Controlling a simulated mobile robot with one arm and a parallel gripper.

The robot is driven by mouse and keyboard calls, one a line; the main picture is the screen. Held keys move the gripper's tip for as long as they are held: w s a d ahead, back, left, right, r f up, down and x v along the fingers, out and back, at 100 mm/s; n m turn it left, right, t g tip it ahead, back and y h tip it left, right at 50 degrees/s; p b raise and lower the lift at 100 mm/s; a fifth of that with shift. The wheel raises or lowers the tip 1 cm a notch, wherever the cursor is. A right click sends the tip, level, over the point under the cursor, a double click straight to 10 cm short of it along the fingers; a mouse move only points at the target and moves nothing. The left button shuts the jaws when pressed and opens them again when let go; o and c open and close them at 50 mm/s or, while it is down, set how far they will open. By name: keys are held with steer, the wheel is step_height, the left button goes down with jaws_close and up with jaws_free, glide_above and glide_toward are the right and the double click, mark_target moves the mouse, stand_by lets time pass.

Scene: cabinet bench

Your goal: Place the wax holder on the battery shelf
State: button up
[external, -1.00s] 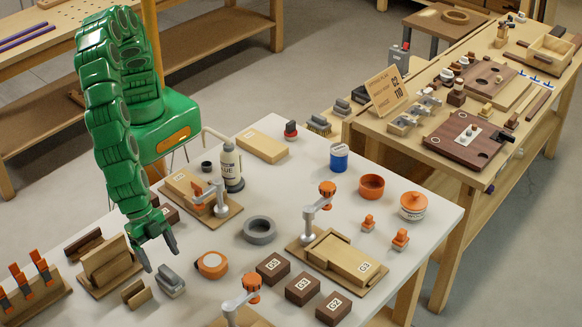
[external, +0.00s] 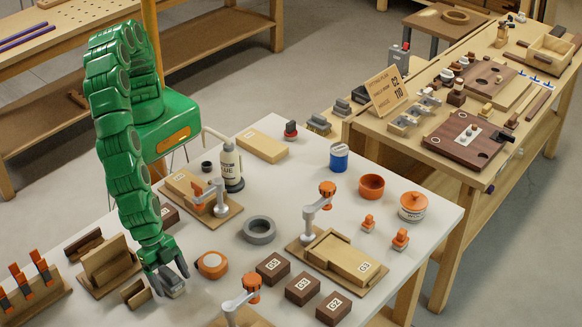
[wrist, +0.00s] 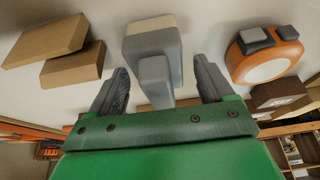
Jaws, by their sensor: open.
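A grey block with a ridge-like handle and a cream-coloured strip, which may be the wax holder (wrist: 153,45), lies on the white table. My gripper (wrist: 163,82) is open, with one finger on each side of the block's handle in the wrist view; I cannot tell if they touch it. In the external view, my gripper (external: 170,277) is low at the table's front left and mostly covers the block (external: 173,291). No shelf clearly marked for batteries can be made out.
An orange-and-grey round tape-like item (external: 212,264) sits just right of my gripper. Small wooden blocks (external: 135,293) are close on the left. Dark labelled blocks (external: 273,267) and a grey ring (external: 259,230) lie farther right. A second bench (external: 440,150) stands at the right.

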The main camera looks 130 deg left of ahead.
steer(key=shift+c, duration=0.2)
steer(key=c, duration=1.2)
steer(key=shift+r, duration=0.6)
steer(key=s+a+r, duration=0.2)
steer(key=s+r, duration=0.2)
steer(key=s+a+r, duration=0.2)
steer(key=s+r, duration=0.1)
steer(key=s, duration=0.1)
steer(key=s+a+r, duration=0.2)
steer(key=s+r, duration=0.2)
steer(key=shift+s+a+r, duration=0.1)
steer(key=shift+a+r, duration=0.25)
steer(key=shift+a, duration=0.05)
